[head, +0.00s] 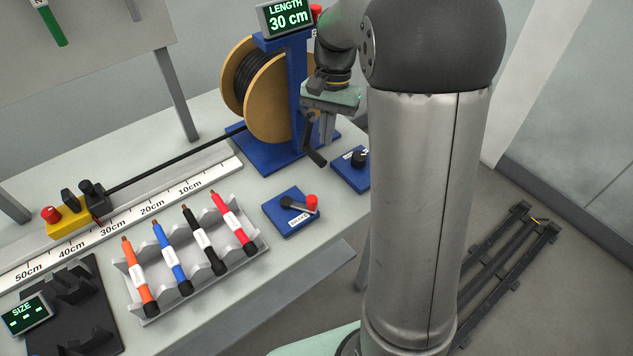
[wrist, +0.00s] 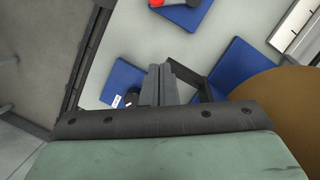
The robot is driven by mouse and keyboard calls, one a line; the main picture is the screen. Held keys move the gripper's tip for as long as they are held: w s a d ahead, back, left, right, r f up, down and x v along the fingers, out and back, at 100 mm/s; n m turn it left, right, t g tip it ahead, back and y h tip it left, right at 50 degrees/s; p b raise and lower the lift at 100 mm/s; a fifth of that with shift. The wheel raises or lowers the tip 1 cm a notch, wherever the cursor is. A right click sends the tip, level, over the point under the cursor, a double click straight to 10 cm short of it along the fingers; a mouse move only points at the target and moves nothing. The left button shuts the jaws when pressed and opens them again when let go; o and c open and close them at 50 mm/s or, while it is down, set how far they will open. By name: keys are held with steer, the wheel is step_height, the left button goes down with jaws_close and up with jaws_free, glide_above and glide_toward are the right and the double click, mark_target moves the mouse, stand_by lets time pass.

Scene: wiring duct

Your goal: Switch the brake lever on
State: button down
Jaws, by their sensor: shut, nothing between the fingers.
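The brake lever (head: 311,202) has a red knob and sits on a blue base (head: 275,211) with a white label, at the table's front edge in the head view. Its red knob lies toward the right of the base. In the wrist view the lever's red end (wrist: 156,3) shows at the top edge, partly cut off. My gripper (head: 327,140) is shut and empty, above and behind the brake base, beside the reel stand. Its closed fingers also show in the wrist view (wrist: 158,80). They are apart from the lever.
A cable reel (head: 270,95) on a blue stand with a dark crank handle (head: 315,157) is close to my gripper. A second blue base with a black knob (head: 359,158) is to the right. A rack (head: 245,243) of several coloured tools is left of the brake.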

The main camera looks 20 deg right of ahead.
steer(key=x, duration=0.9)
steer(key=shift+s+a+f+p, duration=0.1)
steer(key=shift+p, duration=0.2)
steer(key=s+a, duration=0.1)
steer(key=s+a+p, duration=0.1)
steer(key=shift+s+f, duration=0.3)
steer(key=shift+s+a+f, duration=0.1)
steer(key=shift+s+a, duration=0.15)
steer(key=shift+s, duration=0.1)
steer(key=shift+s+d, duration=0.1)
